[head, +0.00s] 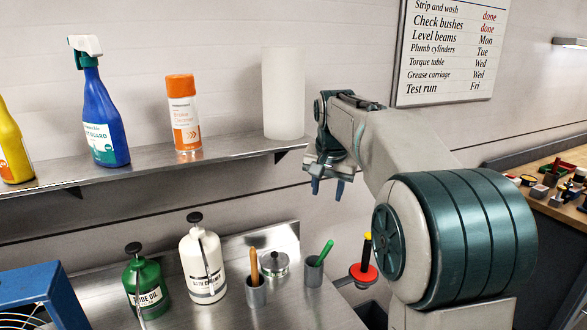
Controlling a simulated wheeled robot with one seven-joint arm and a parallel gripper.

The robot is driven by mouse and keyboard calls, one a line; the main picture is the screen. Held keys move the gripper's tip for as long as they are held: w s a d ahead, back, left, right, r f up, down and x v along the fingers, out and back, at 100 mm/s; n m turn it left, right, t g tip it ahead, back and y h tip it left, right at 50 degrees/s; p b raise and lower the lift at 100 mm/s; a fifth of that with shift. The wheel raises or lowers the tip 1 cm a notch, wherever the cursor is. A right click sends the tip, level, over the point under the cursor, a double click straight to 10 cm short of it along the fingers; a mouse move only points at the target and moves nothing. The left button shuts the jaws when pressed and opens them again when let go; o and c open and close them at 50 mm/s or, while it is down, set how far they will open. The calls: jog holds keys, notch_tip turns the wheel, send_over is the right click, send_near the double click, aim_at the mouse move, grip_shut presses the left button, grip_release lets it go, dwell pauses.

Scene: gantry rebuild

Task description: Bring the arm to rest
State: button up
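My arm reaches in from the right in the head view, and its thick teal and grey links fill the right half. My gripper (327,186) hangs at the arm's end, pointing down, in front of the wall and just right of the shelf end. Its two blue fingertips are apart with nothing between them. It is above the right end of the steel bench and touches nothing that I can see.
A wall shelf (235,146) holds a blue spray bottle (98,110), an orange-capped can (184,115), a white roll (284,95) and a yellow bottle (10,145). The bench (190,318) below carries a green oil can (146,288), a white can (203,265) and small cups.

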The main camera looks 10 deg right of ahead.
jog(key=s+f+n, duration=0.1)
jog(key=s+f, duration=0.3)
jog(key=s, duration=0.6)
jog(key=s+f+n, duration=0.2)
jog(key=s+f, duration=0.3)
jog(key=s, duration=0.5)
jog(key=s+a+f+n, duration=0.1)
jog(key=s+f, duration=0.3)
jog(key=s, duration=0.6)
jog(key=shift+s+f+n, duration=0.15)
jog(key=shift+f+n, duration=0.2)
jog(key=shift+n, duration=0.35)
